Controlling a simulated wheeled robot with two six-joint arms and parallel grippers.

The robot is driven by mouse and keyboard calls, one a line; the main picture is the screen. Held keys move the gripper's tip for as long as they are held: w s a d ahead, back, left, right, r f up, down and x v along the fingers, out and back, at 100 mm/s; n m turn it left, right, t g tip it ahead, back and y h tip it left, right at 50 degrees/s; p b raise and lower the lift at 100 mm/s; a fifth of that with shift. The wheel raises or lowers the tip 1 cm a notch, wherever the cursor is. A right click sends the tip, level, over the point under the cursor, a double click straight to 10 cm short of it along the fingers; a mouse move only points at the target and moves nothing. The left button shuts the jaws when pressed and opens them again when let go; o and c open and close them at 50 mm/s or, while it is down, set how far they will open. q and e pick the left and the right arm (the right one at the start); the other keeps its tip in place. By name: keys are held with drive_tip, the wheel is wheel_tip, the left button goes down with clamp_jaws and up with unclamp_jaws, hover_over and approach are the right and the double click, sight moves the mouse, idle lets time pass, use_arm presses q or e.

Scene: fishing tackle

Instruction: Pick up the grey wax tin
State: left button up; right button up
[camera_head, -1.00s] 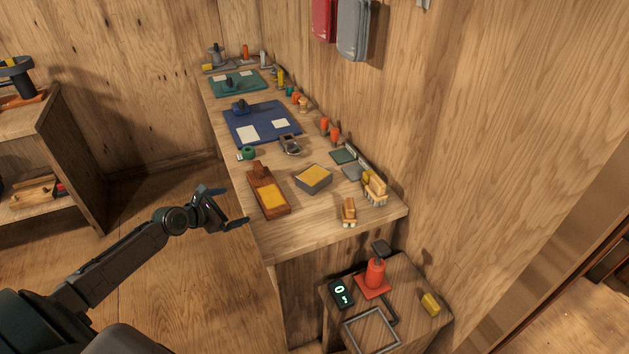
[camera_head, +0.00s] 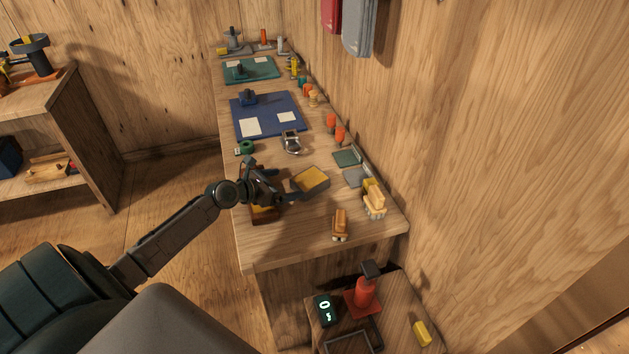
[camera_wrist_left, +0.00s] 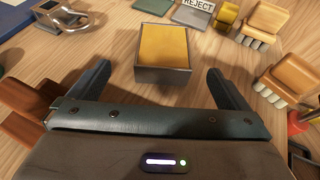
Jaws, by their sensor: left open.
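The grey wax tin (camera_head: 318,187), an open square box filled with yellow wax, sits on the wooden bench. In the left wrist view the tin (camera_wrist_left: 165,75) lies straight ahead of my left gripper, between the lines of its two fingers. My left gripper (camera_head: 275,182) is open and empty, just left of the tin in the head view. In the left wrist view its fingers (camera_wrist_left: 158,80) are spread wider than the tin, and I see no contact. My right gripper is not in view.
A brown wooden block (camera_head: 264,215) is partly hidden under my left gripper. Wooden brushes (camera_head: 340,225) stand to the right, and a metal clasp-like item (camera_head: 291,142) and blue mat (camera_head: 265,103) lie behind.

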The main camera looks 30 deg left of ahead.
sight(304, 181)
use_arm(q)
drive_tip(key=shift+x, duration=1)
drive_tip(key=shift+w+d+f, duration=0.1)
drive_tip(key=shift+w+f, duration=0.05)
drive_tip(key=shift+w, duration=0.15)
drive_tip(key=shift+w+d+f, duration=0.25)
drive_tip(key=shift+w+f, duration=0.05)
drive_tip(key=shift+w, duration=0.25)
drive_tip(key=x, duration=0.3)
drive_tip(key=shift+w+d+f, duration=0.1)
drive_tip(key=shift+d+f, duration=0.05)
drive_tip(key=shift+d, duration=0.15)
drive_tip(key=shift+w+f, duration=0.2)
drive_tip(key=shift+w, duration=0.2)
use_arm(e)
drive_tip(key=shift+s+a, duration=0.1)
use_arm(q)
drive_tip(key=shift+s, duration=0.1)
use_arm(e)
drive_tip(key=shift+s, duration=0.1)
